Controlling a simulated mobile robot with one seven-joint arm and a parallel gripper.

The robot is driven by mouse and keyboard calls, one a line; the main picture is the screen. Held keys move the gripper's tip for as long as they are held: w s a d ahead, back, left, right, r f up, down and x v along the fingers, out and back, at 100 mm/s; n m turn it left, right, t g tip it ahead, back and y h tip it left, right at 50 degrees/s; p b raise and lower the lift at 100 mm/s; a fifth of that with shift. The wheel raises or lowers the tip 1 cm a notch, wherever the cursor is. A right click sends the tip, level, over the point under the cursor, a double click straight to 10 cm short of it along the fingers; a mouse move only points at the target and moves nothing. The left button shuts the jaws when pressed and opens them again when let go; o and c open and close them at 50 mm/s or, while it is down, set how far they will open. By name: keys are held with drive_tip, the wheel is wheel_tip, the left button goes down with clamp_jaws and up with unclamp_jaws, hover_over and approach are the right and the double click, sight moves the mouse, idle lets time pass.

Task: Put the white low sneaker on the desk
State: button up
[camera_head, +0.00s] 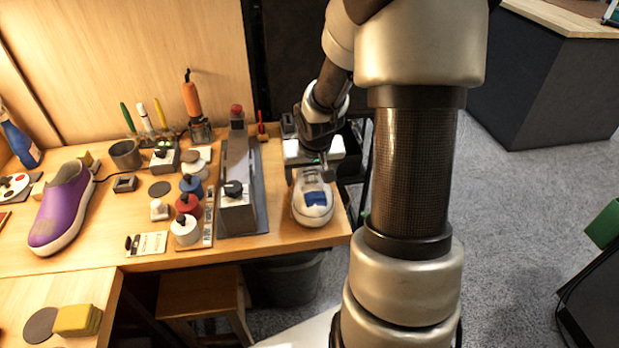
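The white low sneaker (312,205) stands upright on the right end of the wooden desk (275,240), its toe towards the front edge. It has a blue patch near the toe and grey laces. My gripper (312,168) is over the rear part of the sneaker, at its opening, and hides the heel. The fingers are largely hidden by the gripper body, so I cannot tell whether they are open or touching the sneaker.
Small pots, including a red one (187,204), and a purple shoe (62,208) are further left. An orange-handled tool (192,98) stands behind. The desk's right edge is close to the sneaker.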

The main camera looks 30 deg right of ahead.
drive_tip(key=shift+f, duration=0.15)
drive_tip(key=o, duration=1.3)
drive_tip(key=shift+r, duration=0.2)
drive_tip(key=shift+r, duration=0.25)
drive_tip(key=p+v, duration=0.5)
drive_tip(key=v, duration=0.6)
drive_tip(key=shift+s+a+r, duration=0.1)
drive_tip(key=shift+s+r, duration=0.15)
